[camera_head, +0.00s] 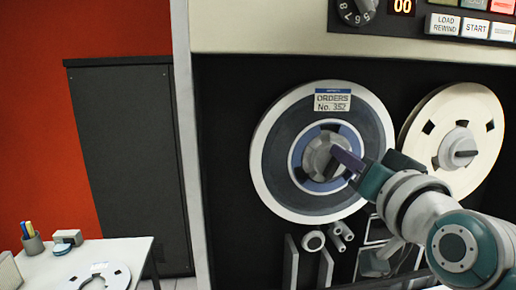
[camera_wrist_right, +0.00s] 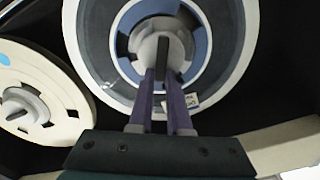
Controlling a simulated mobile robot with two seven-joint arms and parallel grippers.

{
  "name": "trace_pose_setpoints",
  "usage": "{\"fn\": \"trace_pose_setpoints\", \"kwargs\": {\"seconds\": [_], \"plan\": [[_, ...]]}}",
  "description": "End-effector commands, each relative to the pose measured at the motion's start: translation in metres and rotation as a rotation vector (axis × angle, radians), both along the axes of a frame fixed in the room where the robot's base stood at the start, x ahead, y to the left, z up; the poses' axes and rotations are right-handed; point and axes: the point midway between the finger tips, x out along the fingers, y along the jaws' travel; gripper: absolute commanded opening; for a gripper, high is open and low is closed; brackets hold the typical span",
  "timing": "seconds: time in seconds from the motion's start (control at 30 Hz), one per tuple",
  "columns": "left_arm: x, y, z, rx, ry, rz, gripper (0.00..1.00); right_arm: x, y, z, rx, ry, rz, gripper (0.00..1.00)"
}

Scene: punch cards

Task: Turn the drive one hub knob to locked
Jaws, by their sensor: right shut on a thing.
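The tape drive shows a mounted reel (camera_head: 277,130) labelled "ORDERS No. 352" on its left hub. The hub knob (camera_head: 318,158) sits at the reel's centre, grey with a raised bar. My right gripper (camera_head: 338,163) reaches in from the right with its purple fingers at this knob. In the right wrist view the fingers (camera_wrist_right: 162,85) close on both sides of the dark knob bar (camera_wrist_right: 161,58), which points along the fingers. The fingers and hand hide part of the hub in the head view. My left gripper is in neither view.
A cream reel (camera_head: 437,125) with its own hub knob (camera_head: 462,153) is close to the right, behind my right arm. Buttons and a dial (camera_head: 357,10) are above. Rollers (camera_head: 313,240) and guides lie below. A white table (camera_head: 130,258) with a loose reel stands at lower left.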

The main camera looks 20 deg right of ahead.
Motion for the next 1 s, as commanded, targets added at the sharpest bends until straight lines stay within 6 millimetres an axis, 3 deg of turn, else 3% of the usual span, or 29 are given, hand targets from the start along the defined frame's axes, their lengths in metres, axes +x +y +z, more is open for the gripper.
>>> {"fn": "trace_pose_setpoints", "kwargs": {"seconds": [1.0], "plan": [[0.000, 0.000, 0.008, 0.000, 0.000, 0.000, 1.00, -0.003, -0.011, -0.015, 0.901, -0.215, 0.000, 0.00]]}}
